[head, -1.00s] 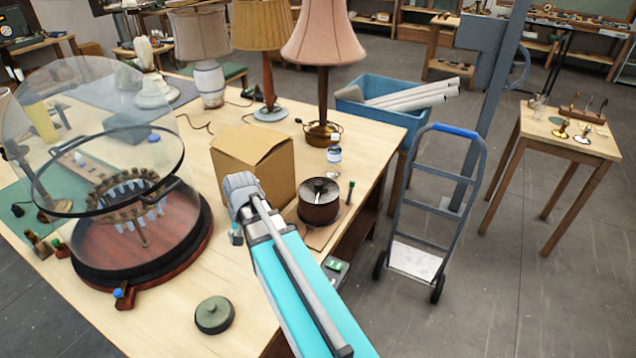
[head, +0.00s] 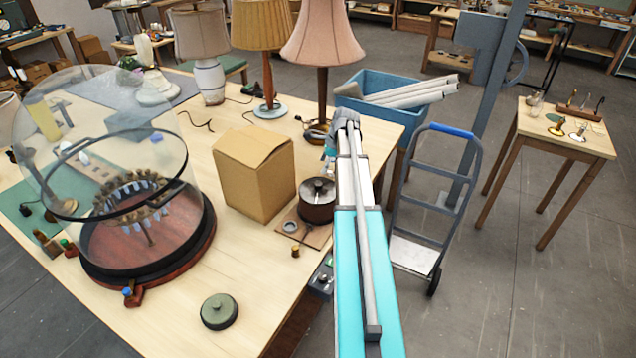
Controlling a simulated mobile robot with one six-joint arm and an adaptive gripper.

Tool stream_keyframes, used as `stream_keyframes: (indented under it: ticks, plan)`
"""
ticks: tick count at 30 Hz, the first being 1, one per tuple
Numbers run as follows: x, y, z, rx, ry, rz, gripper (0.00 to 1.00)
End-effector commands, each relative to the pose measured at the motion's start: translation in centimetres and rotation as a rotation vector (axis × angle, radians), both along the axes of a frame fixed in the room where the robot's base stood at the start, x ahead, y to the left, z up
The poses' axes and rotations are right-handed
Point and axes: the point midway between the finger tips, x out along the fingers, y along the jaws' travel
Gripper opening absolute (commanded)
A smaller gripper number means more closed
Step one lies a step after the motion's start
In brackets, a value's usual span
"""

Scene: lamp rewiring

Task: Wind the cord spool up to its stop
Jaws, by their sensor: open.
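My gripper (head: 331,150) is open, above and beyond the spool in the picture, in front of the pink lamp's base. Its fingers are small and partly hidden by its own body. My arm passes just right of the spool and covers the area there. I cannot see how much cord is wound.
A cardboard box (head: 253,172) stands left of the spool. A small knob (head: 296,250) and a grey ring (head: 291,225) are in front. A glass dome (head: 100,150), a green lid (head: 219,311) and lamps (head: 322,45) share the table. A hand truck (head: 415,250) stands right.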

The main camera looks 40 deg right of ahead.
Motion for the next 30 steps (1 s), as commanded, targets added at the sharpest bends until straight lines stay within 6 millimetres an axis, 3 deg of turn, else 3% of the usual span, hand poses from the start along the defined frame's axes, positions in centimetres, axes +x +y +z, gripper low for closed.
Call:
stream_keyframes:
  ticks: [1,3,7,21,30]
  plan:
    - [0.0,-1.6,0.4,0.014,0.003,-0.048,0.81]
    - [-0.2,-2.8,0.6,0.029,0.007,-0.101,0.81]
    - [-0.4,-4.0,0.8,0.047,0.011,-0.153,0.81]
    - [-0.5,-4.1,0.7,0.050,0.012,-0.162,0.81]
    - [-0.2,-3.8,-0.5,0.050,0.012,-0.161,0.81]
